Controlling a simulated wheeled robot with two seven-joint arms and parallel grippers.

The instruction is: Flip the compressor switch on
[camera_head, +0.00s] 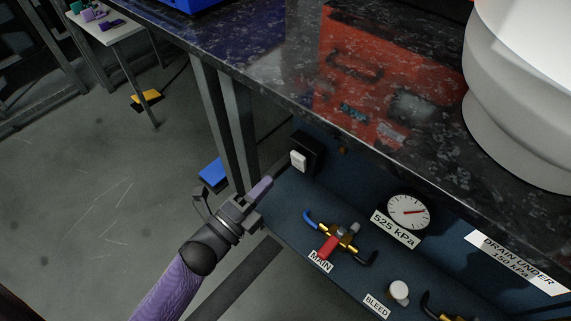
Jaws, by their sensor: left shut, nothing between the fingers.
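A white rocker switch (298,159) sits on the face of a black box (312,150) under the dark speckled bench top. I take it to be the compressor switch; it bears no readable label, and I cannot tell its position. My left gripper (264,187) is shut and empty. Its fingertips point up and right toward the switch, a little below and left of it in the picture, apparently apart from it. My right gripper is out of view.
The bench top (270,65) overhangs the switch. A blue shelf panel carries a red-tagged MAIN valve (330,245), a white BLEED knob (398,291) and a gauge (408,211) labelled 525 kPa. A bench leg (240,120) stands left of the switch. Open floor lies left.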

